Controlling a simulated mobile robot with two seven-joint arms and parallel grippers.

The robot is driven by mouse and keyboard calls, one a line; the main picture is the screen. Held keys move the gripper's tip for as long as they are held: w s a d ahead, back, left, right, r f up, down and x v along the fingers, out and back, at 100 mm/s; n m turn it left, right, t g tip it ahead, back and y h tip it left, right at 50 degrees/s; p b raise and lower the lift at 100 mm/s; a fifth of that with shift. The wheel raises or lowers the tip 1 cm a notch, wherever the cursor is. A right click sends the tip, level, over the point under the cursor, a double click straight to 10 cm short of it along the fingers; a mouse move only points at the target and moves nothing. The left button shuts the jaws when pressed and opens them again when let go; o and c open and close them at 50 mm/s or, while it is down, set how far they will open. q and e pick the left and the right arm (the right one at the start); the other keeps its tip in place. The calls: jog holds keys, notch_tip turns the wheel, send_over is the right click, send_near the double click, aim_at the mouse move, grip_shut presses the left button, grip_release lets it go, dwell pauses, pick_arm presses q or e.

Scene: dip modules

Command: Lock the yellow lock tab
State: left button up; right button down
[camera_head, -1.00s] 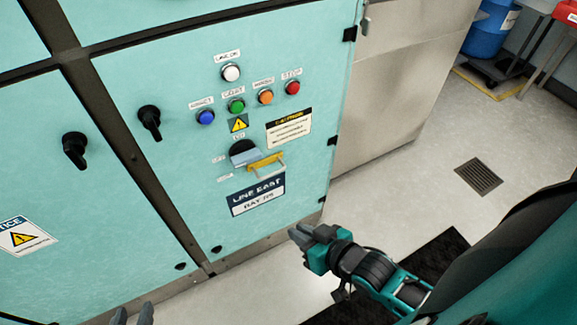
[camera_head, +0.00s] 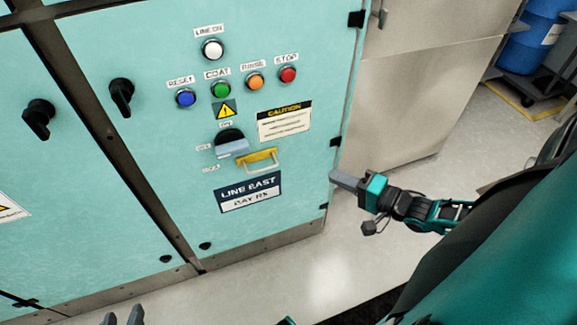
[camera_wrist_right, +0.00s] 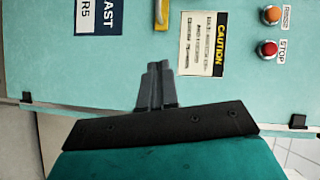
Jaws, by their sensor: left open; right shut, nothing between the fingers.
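The yellow lock tab (camera_head: 258,155) is on the teal cabinet door, just right of a grey switch handle (camera_head: 232,149) on a black round base. A pale wire-like loop hangs below the tab. In the right wrist view the yellow tab (camera_wrist_right: 161,14) shows at the top edge, partly cut off. My right gripper (camera_head: 340,181) is shut and empty, apart from the tab, to its right and lower, near the door's right edge. It also shows in the right wrist view (camera_wrist_right: 158,75), pointing toward the panel. My left gripper (camera_head: 122,316) is open at the bottom edge, mostly out of view.
Above the switch are a white lamp (camera_head: 212,49) and blue, green, orange and red buttons. A caution label (camera_head: 284,123) and the LINE EAST plate (camera_head: 248,192) flank the tab. Two black knobs are at left. Open floor (camera_head: 300,275) lies before the cabinet.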

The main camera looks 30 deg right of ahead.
aim_at(271, 166)
jog(key=shift+w+d+r, duration=0.15)
jog(key=shift+d, duration=0.2)
jog(key=shift+w+a, duration=0.1)
jog(key=s+a+b+x, duration=0.1)
jog(key=a+b+x, duration=0.1)
jog(key=x, duration=1)
jog(key=shift+w+a+f+b, duration=0.2)
jog(key=shift+w+a+b, duration=0.1)
jog(key=shift+a+b, duration=0.15)
jog(key=shift+w+a+p, duration=0.15)
jog(key=shift+a+p, duration=0.1)
jog(key=shift+a, duration=0.65)
jog(key=shift+w+a+p, duration=0.2)
jog(key=shift+a, duration=0.7)
jog(key=shift+r, duration=0.1)
